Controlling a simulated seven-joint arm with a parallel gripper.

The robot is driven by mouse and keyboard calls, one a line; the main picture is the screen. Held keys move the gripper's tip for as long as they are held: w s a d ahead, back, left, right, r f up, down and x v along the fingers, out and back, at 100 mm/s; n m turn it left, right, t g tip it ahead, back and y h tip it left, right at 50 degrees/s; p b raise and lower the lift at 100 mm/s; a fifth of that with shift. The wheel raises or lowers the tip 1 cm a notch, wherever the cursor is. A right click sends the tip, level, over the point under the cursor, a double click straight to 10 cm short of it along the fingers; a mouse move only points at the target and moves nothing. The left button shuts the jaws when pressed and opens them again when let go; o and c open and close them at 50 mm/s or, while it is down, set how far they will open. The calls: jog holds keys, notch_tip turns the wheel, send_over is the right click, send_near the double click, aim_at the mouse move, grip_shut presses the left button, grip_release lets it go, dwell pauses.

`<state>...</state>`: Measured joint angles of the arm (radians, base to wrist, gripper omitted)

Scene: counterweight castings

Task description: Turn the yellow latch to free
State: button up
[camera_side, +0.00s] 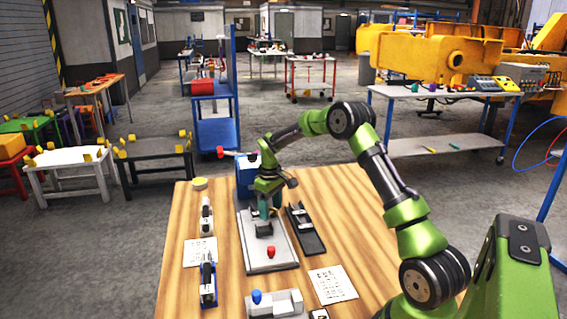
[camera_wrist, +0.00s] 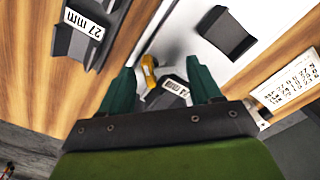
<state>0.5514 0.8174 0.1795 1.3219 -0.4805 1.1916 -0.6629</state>
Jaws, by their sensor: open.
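The yellow latch (camera_wrist: 149,72) shows in the wrist view as a small upright-looking piece between the fingers of my gripper (camera_wrist: 160,65). It sits beside a dark block with a white "mm" label (camera_wrist: 176,86), partly hidden by my gripper. My gripper's teal fingers are apart, one on each side of the latch and block; I cannot tell whether either touches. In the side view my gripper (camera_side: 264,214) points down over the grey plate (camera_side: 270,262), and the latch cannot be made out there.
A dark fixture (camera_side: 305,231), labelled 27 mm in the wrist view (camera_wrist: 85,32), lies right of the plate. A red knob (camera_side: 271,251) stands on the plate's near part. A blue box (camera_side: 243,182) stands behind. Printed sheets (camera_side: 333,285) lie on the wooden table.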

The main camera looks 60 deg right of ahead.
jog(key=c, duration=1)
jog(key=shift+c, duration=0.2)
jog(key=shift+n, duration=0.4)
jog(key=n, duration=0.3)
jog(key=shift+s+n, duration=0.25)
jog(key=shift+n, duration=0.05)
jog(key=shift+s+d+r+n, duration=0.1)
jog(key=shift+n, duration=1)
jog(key=shift+s+d+n, duration=0.1)
jog(key=shift+n, duration=1)
jog(key=o, duration=1)
